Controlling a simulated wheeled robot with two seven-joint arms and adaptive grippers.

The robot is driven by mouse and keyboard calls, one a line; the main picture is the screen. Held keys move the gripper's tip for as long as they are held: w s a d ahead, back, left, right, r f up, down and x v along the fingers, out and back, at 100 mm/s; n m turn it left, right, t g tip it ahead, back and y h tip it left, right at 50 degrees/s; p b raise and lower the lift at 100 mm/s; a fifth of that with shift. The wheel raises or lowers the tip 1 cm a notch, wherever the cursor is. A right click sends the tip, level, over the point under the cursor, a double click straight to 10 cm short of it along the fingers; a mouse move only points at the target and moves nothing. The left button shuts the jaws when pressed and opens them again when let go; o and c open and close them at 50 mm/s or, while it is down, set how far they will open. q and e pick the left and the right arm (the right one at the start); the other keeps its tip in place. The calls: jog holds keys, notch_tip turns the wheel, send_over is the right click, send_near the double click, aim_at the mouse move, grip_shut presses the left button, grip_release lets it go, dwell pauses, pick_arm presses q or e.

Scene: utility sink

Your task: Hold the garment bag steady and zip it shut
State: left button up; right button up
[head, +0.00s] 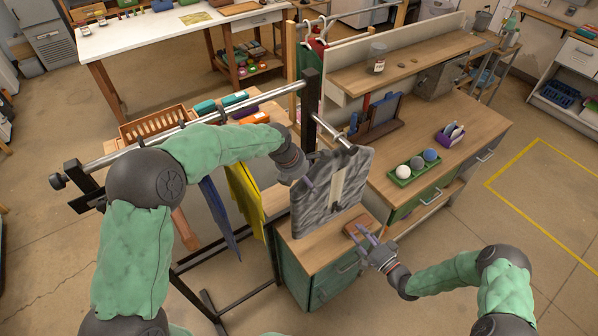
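The garment bag (353,188) is grey and streaked, with a pale strip down its middle. It hangs upright below the end of the metal rail, over the wooden worktop. I cannot make out the zip's slider. My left gripper (307,183) is at the bag's left edge, near its upper half. Its fingers are small and partly hidden, so I cannot tell whether they grip the bag. My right gripper (360,234) is below and right of the bag, its purple fingers spread, with no object visible held between them.
A small brown block (362,226) lies on the worktop by my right gripper. The rail (236,109) carries blue (221,217) and yellow (245,196) cloths. A green tray (403,179) of balls and a purple holder (447,138) stand right. Floor at the right is clear.

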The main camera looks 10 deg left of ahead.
pick_arm(q)
jog(key=shift+x, duration=1.4)
jog(key=c, duration=1.6)
pick_arm(e)
jog(key=shift+c, duration=0.3)
jog(key=c, duration=0.5)
jog(key=shift+a+m, duration=0.1)
jog(key=shift+m, duration=0.3)
grip_shut()
pick_arm(q)
jog(key=shift+o, duration=0.2)
pick_arm(e)
jog(key=f+m+h, duration=0.1)
jog(key=m+h, duration=0.1)
jog(key=m, duration=0.3)
jog(key=m+h, duration=0.2)
jog(key=m, duration=0.4)
jog(key=f+m+h, duration=0.1)
jog(key=m+h, duration=0.2)
jog(key=m, duration=0.3)
jog(key=shift+s+f+t, duration=0.25)
jog(key=shift+f+t, duration=0.1)
jog(key=shift+t, duration=0.05)
